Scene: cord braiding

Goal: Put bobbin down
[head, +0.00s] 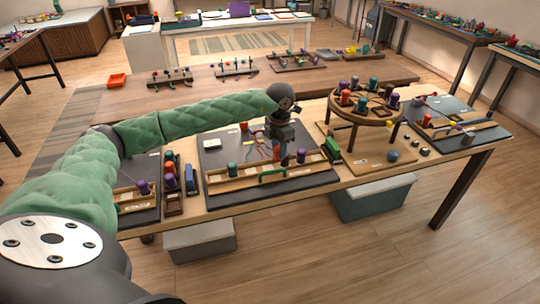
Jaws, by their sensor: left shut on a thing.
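My left gripper (281,148) reaches in from the left and points down over the dark mat (215,145) in the middle of the table. It is shut on a small bobbin, mostly hidden by the fingers. Red and blue show just below the fingers, but I cannot tell which belongs to the held bobbin or whether it touches the wooden rack (218,184). A teal bobbin (232,168) stands at the rack's left part. A purple bobbin (301,156) stands just right of the gripper. My right gripper is out of view.
A round braiding stand (366,118) with several coloured bobbins rises to the right. A green bobbin (333,147) and a green handle (272,175) are near the rack. Small dark pieces (411,141) lie right of the stand.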

